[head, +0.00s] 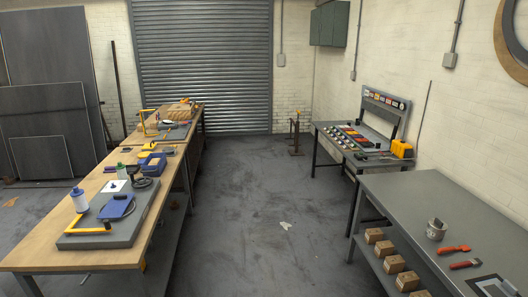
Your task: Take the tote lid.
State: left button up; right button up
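I cannot make out a tote lid for certain in the head view. A flat blue piece (117,207) lies on a thick grey slab on the near end of the left workbench; I cannot tell if it is the lid. Further along the same bench is a small blue box-like thing (152,163), too small to tell its parts. Neither of my grippers is in view.
The long wooden-topped workbench (35,250) runs along the left. A grey table (400,190) stands at the near right, with a mug and red-handled tools; cartons sit beneath. A second bench (325,133) stands behind it. The floor between (245,200) is mostly clear.

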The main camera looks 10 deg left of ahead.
aim_at(117, 205)
jog(key=u, duration=0.5)
jog(key=i, duration=1.9)
jog(key=u, duration=1.7)
jog(key=i, duration=1.3)
jog(key=u, duration=0.65)
